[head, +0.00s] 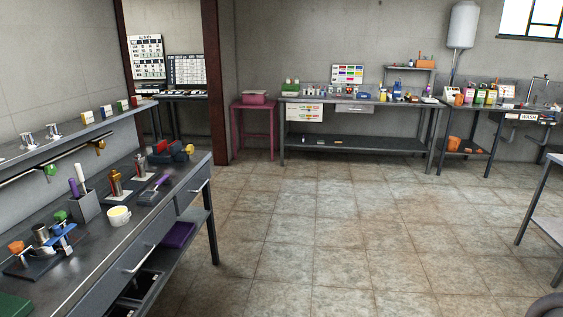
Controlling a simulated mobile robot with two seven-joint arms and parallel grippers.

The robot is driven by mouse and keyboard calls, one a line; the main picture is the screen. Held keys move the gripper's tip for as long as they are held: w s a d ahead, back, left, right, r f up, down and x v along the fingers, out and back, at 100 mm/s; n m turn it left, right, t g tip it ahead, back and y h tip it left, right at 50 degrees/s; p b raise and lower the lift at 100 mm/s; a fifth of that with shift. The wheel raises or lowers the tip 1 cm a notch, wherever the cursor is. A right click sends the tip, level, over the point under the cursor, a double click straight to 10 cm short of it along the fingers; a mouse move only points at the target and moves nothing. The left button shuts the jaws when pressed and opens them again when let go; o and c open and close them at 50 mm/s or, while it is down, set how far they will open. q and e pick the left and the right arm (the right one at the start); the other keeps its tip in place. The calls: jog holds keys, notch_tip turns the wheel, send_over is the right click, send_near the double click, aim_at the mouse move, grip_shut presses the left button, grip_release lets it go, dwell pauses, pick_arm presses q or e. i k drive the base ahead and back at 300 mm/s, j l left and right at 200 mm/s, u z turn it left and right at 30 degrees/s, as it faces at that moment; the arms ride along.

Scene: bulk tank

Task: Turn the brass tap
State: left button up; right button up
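I cannot single out the brass tap for certain at this distance. A small brass-coloured fitting (100,147) sits under the shelf above the left bench. Neither of my grippers is in view.
The left bench (95,270) is crowded with tools, a purple-handled brush (157,187) and a cream tub (119,215). A long bench (355,101) and a sink (530,113) line the back wall. The tiled floor (330,230) between is clear. A table (545,215) edges in right.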

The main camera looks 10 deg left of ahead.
aim_at(101, 144)
jog(key=i+u, duration=0.25)
jog(key=i, duration=0.15)
jog(key=i+l+u, duration=0.2)
jog(key=i, duration=0.15)
jog(key=i+l+u, duration=0.4)
jog(key=i+u, duration=0.15)
jog(key=u, duration=0.15)
jog(key=i+l+u, duration=0.25)
jog(key=u, duration=0.2)
jog(key=i+l+u, duration=0.2)
jog(key=l+u, duration=0.3)
jog(key=i+l+u, duration=0.15)
jog(key=l+u, duration=0.3)
jog(key=j, duration=0.1)
